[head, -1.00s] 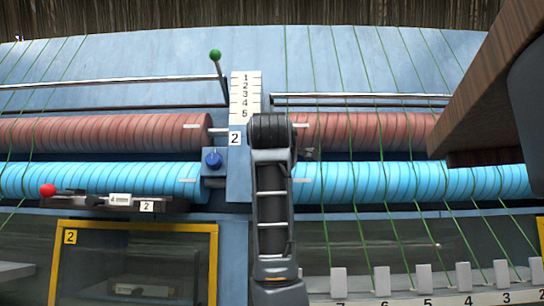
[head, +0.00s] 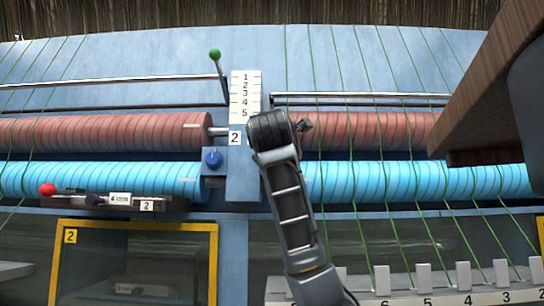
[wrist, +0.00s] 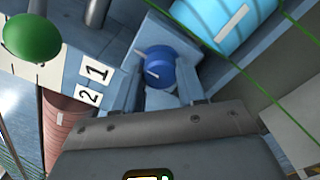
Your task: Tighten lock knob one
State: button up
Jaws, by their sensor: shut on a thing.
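A round blue knob (wrist: 165,65) with a small white mark on its face shows in the wrist view, beside the number plates 1 (wrist: 98,73) and 2 (wrist: 88,97). My gripper (wrist: 160,82) is shut on this knob, with a finger on either side of it. In the head view my own arm covers the knob and the fingertips. Another blue knob (head: 213,159) is in plain view left of the centre post in the head view, under a plate marked 2, with nothing touching it.
Brown (head: 100,134) and cyan (head: 100,180) ribbed rollers run across the machine. A green-ended lever (head: 215,55) stands up near the scale plate (head: 245,95). A red-ended handle (head: 47,189) and a yellow frame (head: 140,226) are at left. Green strands cross the right side.

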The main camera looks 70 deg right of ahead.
jog(key=shift+r+n, duration=0.3)
dwell(0.4)
jog(key=o, duration=0.7)
jog(key=shift+s, duration=0.1)
jog(key=o, duration=0.4)
jog(key=shift+f, duration=0.15)
jog(key=shift+b+v, duration=1.2)
jog(key=shift+v, duration=2.75)
